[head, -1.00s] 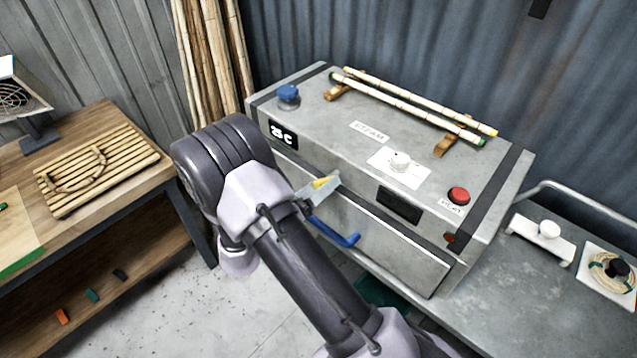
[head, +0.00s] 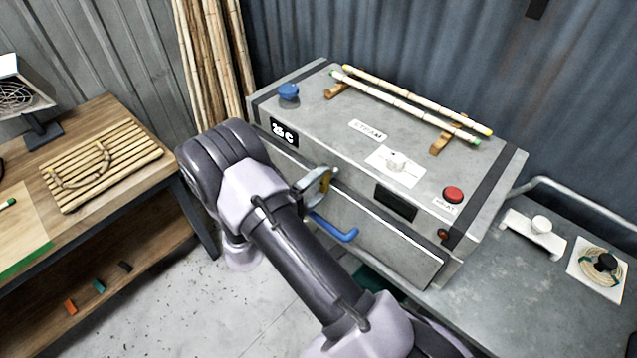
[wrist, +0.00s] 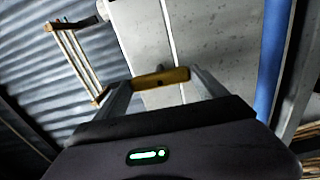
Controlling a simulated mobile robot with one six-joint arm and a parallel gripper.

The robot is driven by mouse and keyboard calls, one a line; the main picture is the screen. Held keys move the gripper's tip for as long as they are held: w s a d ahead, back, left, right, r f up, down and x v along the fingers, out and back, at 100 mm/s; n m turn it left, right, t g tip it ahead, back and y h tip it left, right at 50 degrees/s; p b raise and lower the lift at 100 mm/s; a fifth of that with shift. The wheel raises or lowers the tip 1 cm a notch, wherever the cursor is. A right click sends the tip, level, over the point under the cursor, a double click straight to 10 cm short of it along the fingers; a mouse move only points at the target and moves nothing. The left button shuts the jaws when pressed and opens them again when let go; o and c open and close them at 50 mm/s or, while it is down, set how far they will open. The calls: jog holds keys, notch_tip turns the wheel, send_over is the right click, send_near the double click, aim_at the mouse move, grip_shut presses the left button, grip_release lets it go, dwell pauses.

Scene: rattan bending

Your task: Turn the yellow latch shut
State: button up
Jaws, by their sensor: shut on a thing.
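The yellow latch (wrist: 160,78) sits between my two fingers in the wrist view, spanning the gap from one fingertip to the other. In the head view my gripper (head: 318,185) is at the upper front of the grey steam box (head: 360,235), shut on the latch. Only a little yellow (head: 326,183) shows there; the fingers hide most of the latch and its pivot. The blue handle (head: 333,228) sticks out from the box front just below and right of my gripper. The front panel looks closed.
A workbench (head: 130,185) with a slatted board (head: 100,165) stands left. Floor between is clear.

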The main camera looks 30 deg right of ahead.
jog(key=shift+n, duration=0.3)
dwell(0.4)
jog(key=o, duration=1.3)
jog(key=v, duration=1.7)
jog(key=shift+a, duration=0.2)
